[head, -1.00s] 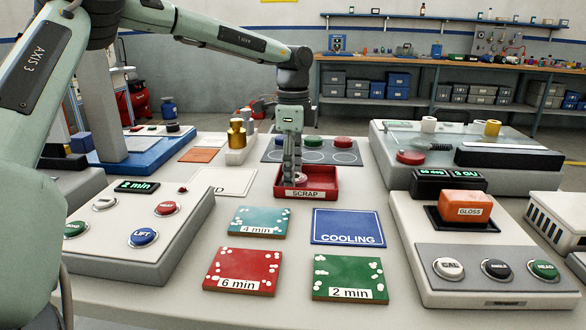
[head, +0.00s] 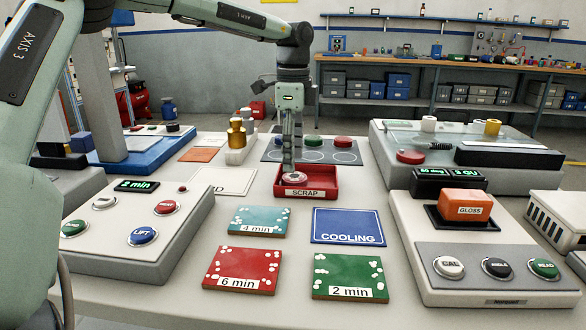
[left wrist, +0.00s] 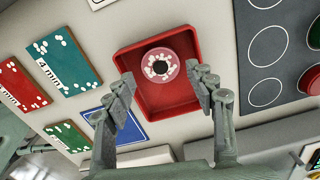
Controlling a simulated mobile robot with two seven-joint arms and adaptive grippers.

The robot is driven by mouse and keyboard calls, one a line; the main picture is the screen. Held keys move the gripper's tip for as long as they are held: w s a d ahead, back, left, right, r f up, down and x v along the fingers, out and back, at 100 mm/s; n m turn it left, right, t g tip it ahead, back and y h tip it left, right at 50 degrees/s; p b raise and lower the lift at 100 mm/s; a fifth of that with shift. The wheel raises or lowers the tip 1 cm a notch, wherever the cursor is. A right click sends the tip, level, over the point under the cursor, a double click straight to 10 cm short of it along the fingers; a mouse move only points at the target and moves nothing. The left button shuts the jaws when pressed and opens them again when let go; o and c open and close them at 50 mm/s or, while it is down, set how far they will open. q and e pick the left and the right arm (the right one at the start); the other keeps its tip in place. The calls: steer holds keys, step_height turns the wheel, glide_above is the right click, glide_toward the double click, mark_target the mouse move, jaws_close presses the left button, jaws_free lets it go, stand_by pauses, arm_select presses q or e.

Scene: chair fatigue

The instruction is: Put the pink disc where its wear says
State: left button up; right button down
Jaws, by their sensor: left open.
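The pink disc (head: 293,178) lies in the red SCRAP tray (head: 324,184). My left gripper (head: 290,166) points down above the tray. In the left wrist view its fingers (left wrist: 160,75) are spread apart with nothing between them, and the disc shows beyond the tips. My right gripper is not in view.
Red 6 min (head: 242,268), teal 4 min (head: 258,220) and green 2 min (head: 348,275) tiles lie in front, with the blue COOLING pad (head: 347,226). A button panel (head: 125,225) is left, a gloss meter (head: 466,207) right.

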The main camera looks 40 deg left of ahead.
mark_target(293, 176)
arm_select(q)
step_height(293, 176, up, 8)
stand_by(0.6)
